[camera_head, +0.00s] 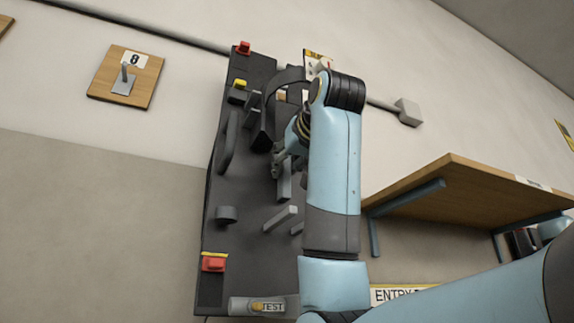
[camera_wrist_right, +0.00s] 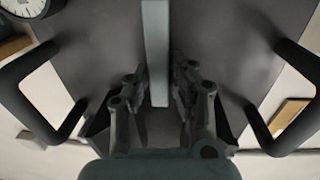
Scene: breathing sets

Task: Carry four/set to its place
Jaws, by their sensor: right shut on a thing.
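My right gripper (camera_head: 281,162) is at the dark grey panel on the wall, partly hidden by my own forearm in the head view. In the right wrist view its fingers (camera_wrist_right: 158,78) lie on either side of a light grey upright bar (camera_wrist_right: 155,40), with a dark plate behind. Black loops (camera_wrist_right: 268,125) stand out on both sides of the plate, like straps of the breathing set. In the head view a black curved strap (camera_head: 285,76) shows above the gripper. Where the set ends and the panel begins is hard to tell. My left gripper is out of view.
The dark panel (camera_head: 240,205) carries red blocks (camera_head: 213,262) and small grey brackets (camera_head: 280,219). A "TEST" cylinder (camera_head: 262,306) is below. A board marked 8 (camera_head: 125,77) with a hook is at left. A wooden shelf (camera_head: 455,185) projects at right, close to my arm.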

